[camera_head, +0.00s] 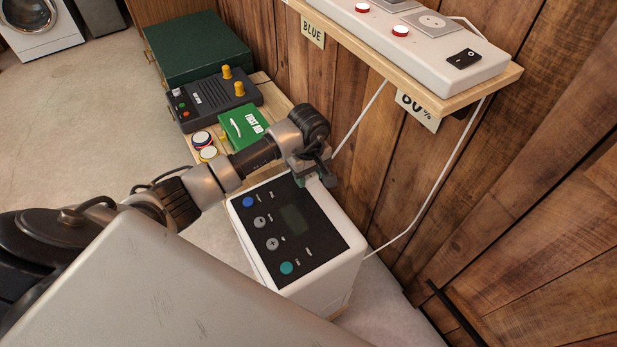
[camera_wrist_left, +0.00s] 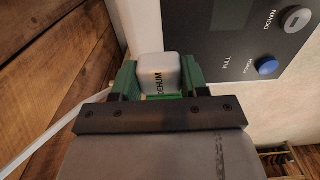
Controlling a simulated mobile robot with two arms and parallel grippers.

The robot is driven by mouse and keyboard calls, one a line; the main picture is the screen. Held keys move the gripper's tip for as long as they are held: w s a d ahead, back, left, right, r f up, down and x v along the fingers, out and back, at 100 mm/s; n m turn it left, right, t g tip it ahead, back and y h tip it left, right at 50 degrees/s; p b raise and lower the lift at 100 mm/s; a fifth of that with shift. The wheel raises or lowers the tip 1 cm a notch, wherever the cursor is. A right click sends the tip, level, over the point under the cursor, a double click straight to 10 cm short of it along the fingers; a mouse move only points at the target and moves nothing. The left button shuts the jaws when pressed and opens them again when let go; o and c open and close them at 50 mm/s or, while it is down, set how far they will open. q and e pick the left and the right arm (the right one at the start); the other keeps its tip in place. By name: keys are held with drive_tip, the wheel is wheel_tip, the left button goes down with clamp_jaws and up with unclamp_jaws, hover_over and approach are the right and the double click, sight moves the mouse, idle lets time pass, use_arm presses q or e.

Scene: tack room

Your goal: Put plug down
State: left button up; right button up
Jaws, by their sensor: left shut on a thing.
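My left gripper (camera_head: 316,180) is low over the back edge of the white dehumidifier (camera_head: 335,273), near the wooden wall. In the left wrist view its green-padded fingers (camera_wrist_left: 160,82) are shut on a pale grey plug (camera_wrist_left: 159,68) marked DEHUM. The plug sits close to the dehumidifier's black control panel (camera_wrist_left: 225,25); I cannot tell whether it touches the top. In the head view the plug is mostly hidden by the gripper. My right gripper is not in view.
A white power strip (camera_head: 430,50) with sockets, red buttons and a black switch lies on a wall shelf (camera_head: 510,78). White cords (camera_head: 440,185) hang below. A low wooden bench holds a green first aid box (camera_head: 243,124), a dark control box (camera_head: 215,102) and round tins (camera_head: 204,142).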

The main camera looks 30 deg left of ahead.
sight(308, 182)
use_arm(q)
wheel_tip(308, 182, down, 2)
drive_tip(key=shift+f, duration=0.1)
drive_tip(key=shift+f+b, duration=0.55)
drive_tip(key=shift+b, duration=0.1)
drive_tip(key=o, duration=1.2)
